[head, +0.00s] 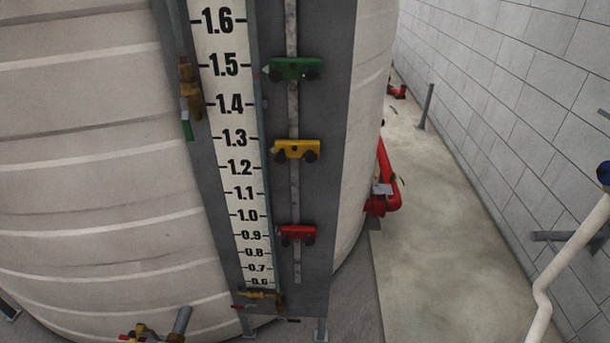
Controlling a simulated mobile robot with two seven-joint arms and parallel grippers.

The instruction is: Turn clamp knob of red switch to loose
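The red switch (297,233) is mounted on a vertical metal rail (294,190) at the right of a level gauge, at about the 0.9 mark. Dark round knobs show along its lower side; which one is the clamp knob, and whether it is tight or loose, I cannot tell. A yellow switch (296,149) sits above it near 1.3, and a green switch (295,69) sits higher near 1.5. Neither of my grippers is in view.
The gauge scale (236,150) stands on a grey panel against a large pale ribbed tank (90,160). Brass valves (190,82) sit left of the scale. Red piping (386,185) lies behind, at the right. A concrete floor strip (450,220) runs beside the block wall (510,100).

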